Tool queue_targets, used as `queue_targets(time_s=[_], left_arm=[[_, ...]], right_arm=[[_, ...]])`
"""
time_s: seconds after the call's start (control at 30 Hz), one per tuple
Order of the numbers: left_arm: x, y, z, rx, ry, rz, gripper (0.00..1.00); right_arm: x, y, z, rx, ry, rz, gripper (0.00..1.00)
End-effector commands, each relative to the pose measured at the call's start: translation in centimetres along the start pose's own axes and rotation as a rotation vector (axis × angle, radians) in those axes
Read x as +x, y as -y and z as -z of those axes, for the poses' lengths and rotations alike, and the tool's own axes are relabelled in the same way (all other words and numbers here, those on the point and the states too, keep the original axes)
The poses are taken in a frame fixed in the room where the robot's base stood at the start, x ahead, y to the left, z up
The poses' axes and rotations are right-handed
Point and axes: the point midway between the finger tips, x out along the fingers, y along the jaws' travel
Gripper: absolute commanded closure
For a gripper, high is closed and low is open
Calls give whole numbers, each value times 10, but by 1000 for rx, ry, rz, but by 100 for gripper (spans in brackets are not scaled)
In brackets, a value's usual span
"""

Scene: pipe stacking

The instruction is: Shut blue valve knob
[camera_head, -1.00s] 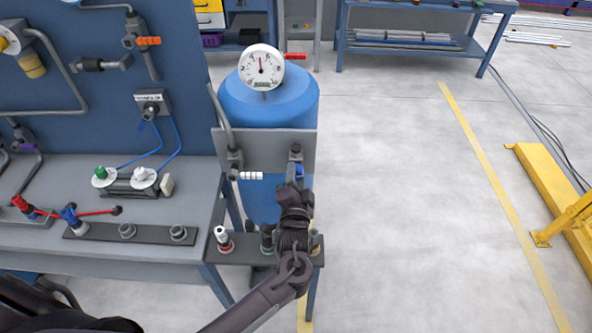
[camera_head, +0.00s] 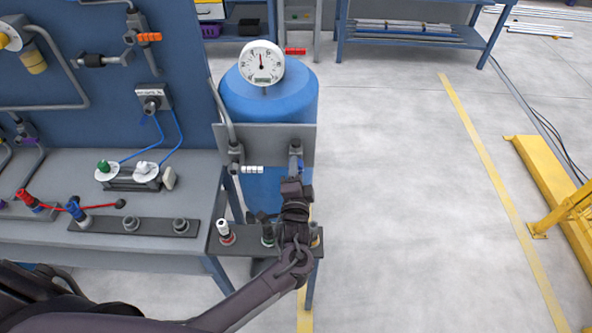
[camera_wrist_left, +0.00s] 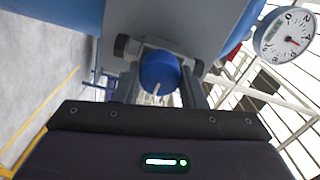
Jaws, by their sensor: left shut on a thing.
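The blue valve knob (camera_wrist_left: 158,72) shows as a round blue cap in the left wrist view, between the two fingers. In the head view a small part of the blue knob (camera_head: 300,163) shows on the pipe fitting in front of the blue tank. My left gripper (camera_head: 297,174) is at the knob from the near side, and its wrist hides part of the fitting. In the left wrist view my left gripper (camera_wrist_left: 160,88) is shut on the knob. My right gripper is not in view.
A white gauge (camera_head: 262,63) sits atop the blue tank (camera_head: 240,100). A white-handled valve (camera_head: 250,169) is left of the knob. A dark shelf with small valves (camera_head: 245,243) lies below the arm. The workbench (camera_head: 60,165) is left; open floor (camera_head: 400,200) is right.

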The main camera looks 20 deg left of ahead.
Motion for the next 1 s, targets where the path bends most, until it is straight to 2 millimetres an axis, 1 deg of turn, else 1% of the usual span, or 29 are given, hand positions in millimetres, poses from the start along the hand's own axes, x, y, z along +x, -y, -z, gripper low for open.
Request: queue_targets(time_s=[0.03,0.07,0.2,0.47,0.57,0.67,0.9,1.0], left_arm=[[0,0,0,3,-1,-1,86],[0,0,0,3,-1,-1,61],[0,0,0,2,-1,-1,42],[0,0,0,1,0,-1,41],[-6,-2,0,1,-1,-2,41],[-19,-3,-1,1,0,-2,41],[-60,-3,0,0,-1,-3,41],[-71,-2,-1,1,0,-2,41]], right_arm=[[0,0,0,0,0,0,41],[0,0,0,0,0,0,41],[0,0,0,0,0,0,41],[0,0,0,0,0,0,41],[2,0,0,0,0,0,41],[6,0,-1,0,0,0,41],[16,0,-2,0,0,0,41],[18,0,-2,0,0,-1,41]])
